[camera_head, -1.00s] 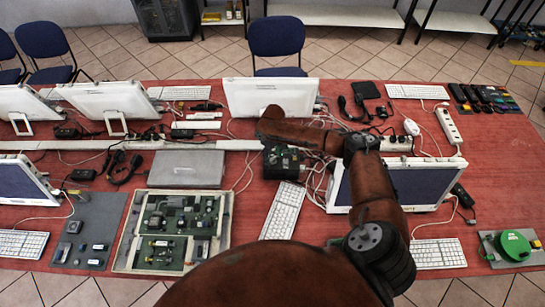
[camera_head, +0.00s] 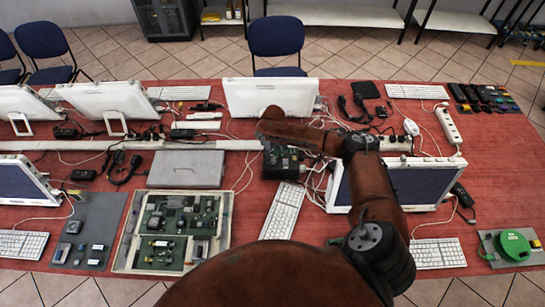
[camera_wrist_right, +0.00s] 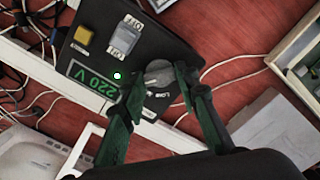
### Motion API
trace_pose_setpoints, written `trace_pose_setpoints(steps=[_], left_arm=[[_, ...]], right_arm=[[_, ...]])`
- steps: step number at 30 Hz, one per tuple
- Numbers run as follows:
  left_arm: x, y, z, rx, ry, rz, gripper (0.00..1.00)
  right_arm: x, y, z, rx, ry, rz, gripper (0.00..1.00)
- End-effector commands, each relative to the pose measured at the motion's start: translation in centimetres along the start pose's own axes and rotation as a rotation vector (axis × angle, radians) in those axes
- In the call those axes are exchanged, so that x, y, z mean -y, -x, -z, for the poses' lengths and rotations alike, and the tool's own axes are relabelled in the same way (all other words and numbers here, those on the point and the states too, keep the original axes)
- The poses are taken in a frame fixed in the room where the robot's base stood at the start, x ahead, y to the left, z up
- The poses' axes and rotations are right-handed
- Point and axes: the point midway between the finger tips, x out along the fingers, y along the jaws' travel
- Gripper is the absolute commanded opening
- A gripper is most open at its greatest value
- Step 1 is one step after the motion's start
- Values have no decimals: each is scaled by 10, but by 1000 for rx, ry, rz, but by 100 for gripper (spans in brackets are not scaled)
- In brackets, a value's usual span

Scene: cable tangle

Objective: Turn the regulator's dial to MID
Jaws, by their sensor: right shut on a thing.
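The regulator (camera_wrist_right: 105,45) is a dark box with a green "220 V" label, a grey switch, a yellow button and a small lit spot. Its grey round dial (camera_wrist_right: 158,72) sits between the fingertips of my right gripper (camera_wrist_right: 161,77), which is shut on it, one green finger on each side. Small white lettering shows beside the dial, but I cannot read the dial's setting. In the head view the regulator (camera_head: 289,166) stands mid-table, partly under my right forearm, and the right fingers are hard to make out. My left gripper is not in view.
A monitor (camera_head: 405,182) stands close to the right of the regulator, with a keyboard (camera_head: 282,211) in front. A grey closed case (camera_head: 187,169) and a tray of circuit parts (camera_head: 119,266) lie to the left. Loose cables run around the regulator.

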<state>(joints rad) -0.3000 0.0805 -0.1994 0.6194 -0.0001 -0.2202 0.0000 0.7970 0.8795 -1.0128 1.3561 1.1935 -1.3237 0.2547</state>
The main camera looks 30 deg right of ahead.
Motion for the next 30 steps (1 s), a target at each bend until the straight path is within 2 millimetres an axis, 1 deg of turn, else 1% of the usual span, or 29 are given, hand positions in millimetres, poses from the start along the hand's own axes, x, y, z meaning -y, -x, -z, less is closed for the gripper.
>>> trace_pose_setpoints(steps=[5, 11, 21, 30], left_arm=[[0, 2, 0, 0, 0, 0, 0], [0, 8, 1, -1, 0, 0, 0], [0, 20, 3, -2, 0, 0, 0], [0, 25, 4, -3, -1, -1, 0]], right_arm=[[0, 0, 0, 0, 26, 1, 4], [1, 1, 0, 1, 122, 2, 4], [1, 1, 0, -1, 388, 2, 4], [1, 0, 0, -1, 586, 2, 4]])
